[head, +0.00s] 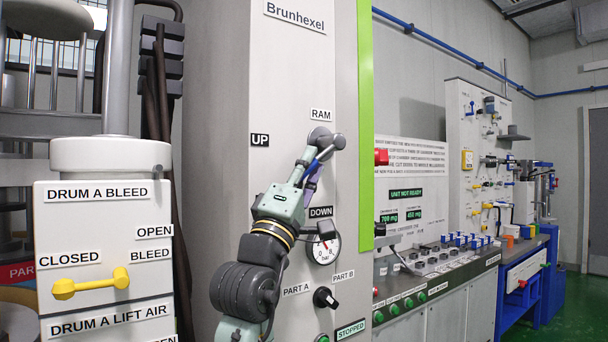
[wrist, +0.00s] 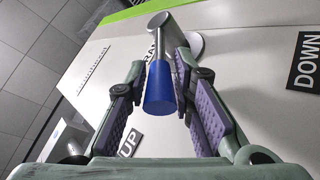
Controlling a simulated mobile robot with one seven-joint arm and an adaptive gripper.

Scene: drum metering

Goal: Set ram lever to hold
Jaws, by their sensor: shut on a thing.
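The ram lever (head: 320,155) is on the tall grey Brunhexel panel, below the RAM label (head: 321,115). It has a grey round hub, a grey arm with a round end, and a blue handle. My gripper (head: 311,166) is at the lever, its fingers around the blue handle. In the wrist view the blue handle (wrist: 160,88) lies between the two purple-padded fingers. The UP label (head: 259,140) is left of the lever and the DOWN label (head: 320,211) is below it. No hold label is readable. My gripper partly hides the lever's lower side.
A dial gauge (head: 325,249) and a black PART A/PART B knob (head: 325,298) are below the lever, close to my arm. A white box with a yellow bleed handle (head: 91,284) stands at left. A control bench (head: 440,285) runs along the right.

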